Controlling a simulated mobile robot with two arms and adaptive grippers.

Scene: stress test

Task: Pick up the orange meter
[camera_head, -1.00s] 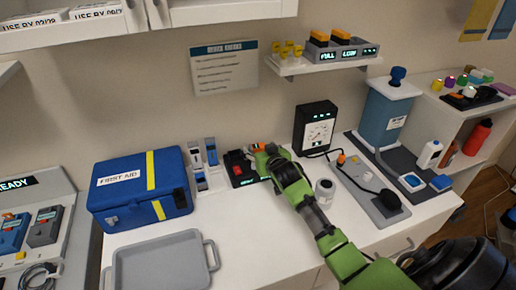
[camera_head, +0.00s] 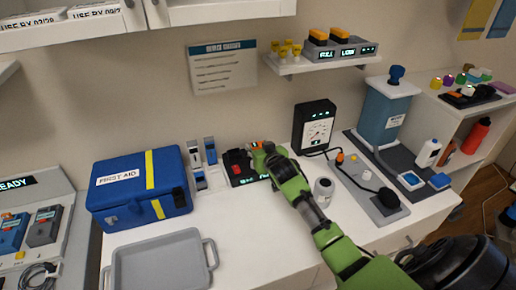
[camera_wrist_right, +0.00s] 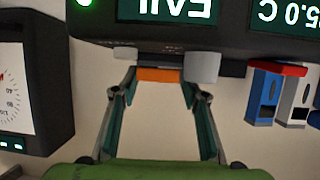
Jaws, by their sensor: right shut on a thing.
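The orange meter shows as a small orange patch (camera_head: 256,145) at the tip of my right gripper (camera_head: 260,153) in the head view. In the right wrist view its orange end (camera_wrist_right: 158,74) lies between the two fingertips of my right gripper (camera_wrist_right: 156,86), against the black unit. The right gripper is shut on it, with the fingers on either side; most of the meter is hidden. The black unit (camera_head: 242,182) has lit displays and also holds a red item (camera_head: 237,169) to the left of the gripper. My left gripper is not in view.
A blue first aid box (camera_head: 138,187) and grey tray (camera_head: 160,268) stand to the left. Blue-and-white devices (camera_head: 210,151) stand beside the black unit. The front counter between tray and arm is clear.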

